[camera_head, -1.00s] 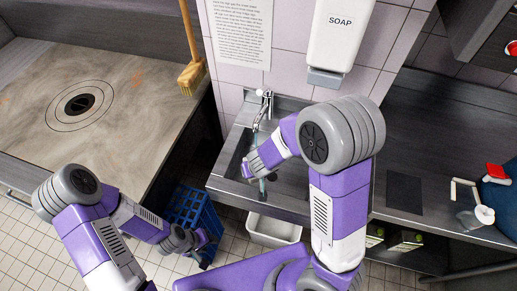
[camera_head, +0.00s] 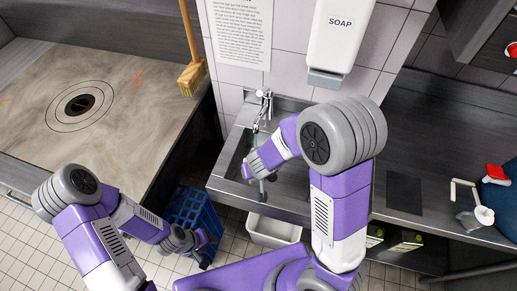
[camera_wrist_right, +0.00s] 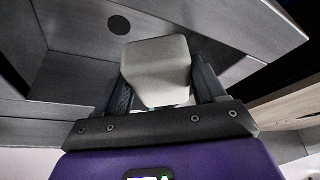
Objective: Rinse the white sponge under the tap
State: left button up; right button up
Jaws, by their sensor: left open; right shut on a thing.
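The white sponge (camera_wrist_right: 158,68) shows as a pale block between the two fingers of my right gripper (camera_wrist_right: 160,92) in the right wrist view. The right gripper is shut on it. In the head view my right gripper (camera_head: 247,170) is low over the sink basin (camera_head: 291,180), below the tap (camera_head: 263,103). A thin bluish stream shows under the spout and again below the gripper. The sponge cannot be made out in the head view, so I cannot tell where the water meets it. My left gripper (camera_head: 204,240) is open and empty, beside the blue crate.
A blue crate (camera_head: 190,208) and a white bin (camera_head: 273,231) stand on the floor in front of the sink. A soap dispenser (camera_head: 340,30) hangs on the wall. The counter (camera_head: 440,130) right of the sink is mostly clear; a broom (camera_head: 190,70) stands at the left.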

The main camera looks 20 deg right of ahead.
aim_at(252, 180)
jog(key=shift+s+a+r, duration=0.3)
jog(key=shift+s+r, duration=0.1)
jog(key=shift+s, duration=0.05)
jog(key=shift+c, duration=0.4)
jog(key=shift+s+a+r+p, duration=0.3)
jog(key=shift+s+r+p, duration=0.15)
jog(key=shift+s+r, duration=0.1)
jog(key=shift+s+a+r+p, duration=0.25)
jog(key=shift+s+r+p, duration=0.15)
jog(key=shift+s+p, duration=0.1)
jog(key=shift+c, duration=1.1)
jog(key=shift+s+a+r+p, duration=0.35)
jog(key=shift+s+r+p, duration=0.15)
jog(key=shift+s, duration=0.2)
